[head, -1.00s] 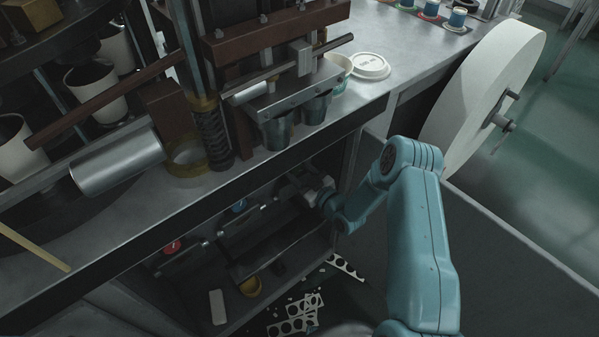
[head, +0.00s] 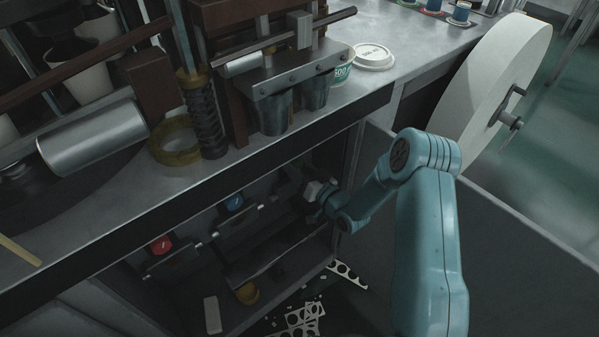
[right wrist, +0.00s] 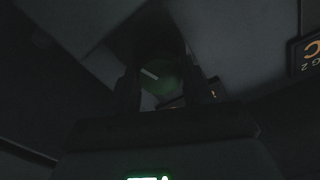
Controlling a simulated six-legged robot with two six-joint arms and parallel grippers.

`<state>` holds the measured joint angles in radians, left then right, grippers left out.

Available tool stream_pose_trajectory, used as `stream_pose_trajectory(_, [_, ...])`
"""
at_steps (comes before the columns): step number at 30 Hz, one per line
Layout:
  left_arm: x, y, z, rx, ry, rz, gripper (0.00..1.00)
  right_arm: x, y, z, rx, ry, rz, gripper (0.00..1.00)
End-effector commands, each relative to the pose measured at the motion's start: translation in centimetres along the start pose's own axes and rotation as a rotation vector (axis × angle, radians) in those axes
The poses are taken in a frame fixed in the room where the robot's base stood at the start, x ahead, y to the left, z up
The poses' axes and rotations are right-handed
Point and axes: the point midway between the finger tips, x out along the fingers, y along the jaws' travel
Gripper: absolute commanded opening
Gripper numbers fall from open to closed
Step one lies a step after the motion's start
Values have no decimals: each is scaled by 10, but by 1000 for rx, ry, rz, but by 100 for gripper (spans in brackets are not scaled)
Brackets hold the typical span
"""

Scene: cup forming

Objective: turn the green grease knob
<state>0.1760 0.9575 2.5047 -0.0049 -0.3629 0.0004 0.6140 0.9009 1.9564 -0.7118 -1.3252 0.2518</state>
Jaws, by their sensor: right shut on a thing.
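The green grease knob (right wrist: 160,78) shows in the dark right wrist view, with a pale line across its face. The two fingers of my right gripper (right wrist: 170,88) stand on either side of it, shut on the knob. In the head view my right gripper (head: 318,192) reaches into the open cabinet under the bench, at its right side. The knob itself is hidden there by the gripper and shadow. My left gripper is not in view.
A red knob (head: 161,245) and a blue knob (head: 234,202) sit to the left in the cabinet. Punched paper scraps (head: 303,318) lie below. A large paper roll (head: 490,95) stands at right.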

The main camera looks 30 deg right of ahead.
Motion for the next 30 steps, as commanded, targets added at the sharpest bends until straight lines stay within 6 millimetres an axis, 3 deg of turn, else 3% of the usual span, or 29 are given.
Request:
stream_pose_trajectory(19, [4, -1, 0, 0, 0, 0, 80, 2, -2, -2, 49, 4, -5, 20])
stream_pose_trajectory(20, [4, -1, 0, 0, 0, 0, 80, 2, -2, -2, 49, 4, -5, 60])
stream_pose_trajectory(21, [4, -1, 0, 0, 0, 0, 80, 2, -1, -2, 49, 4, -4, 73])
stream_pose_trajectory(30, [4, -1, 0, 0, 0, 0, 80, 0, -1, -1, 50, 1, -2, 76])
